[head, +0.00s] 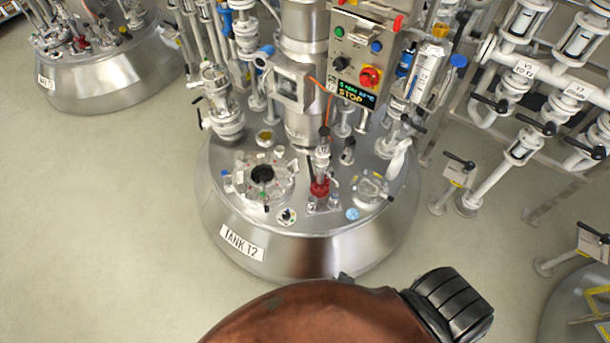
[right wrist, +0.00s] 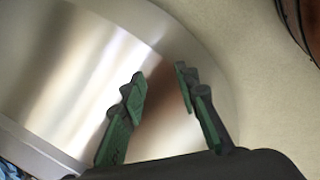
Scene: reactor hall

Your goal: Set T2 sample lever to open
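Tank T2 (head: 310,245), a shiny steel vessel with a "TANK T2" label (head: 241,242), stands in the middle of the head view. A valve with a red base (head: 320,187) and an upright body stands on its lid. Small black-handled fittings (head: 348,150) stand near it. I cannot tell which of these is the sample lever or how it is set. My right gripper (right wrist: 160,76) shows in the right wrist view with two green-padded fingers apart and nothing between them. A curved steel surface (right wrist: 90,70) lies beyond it. My left gripper is not in view.
A control box (head: 362,50) with a red knob and a lit "STOP" display hangs above the tank. Pipes with black-handled valves (head: 535,125) stand at the right. Another tank (head: 95,75) stands at the upper left. The floor (head: 110,220) at the left is clear.

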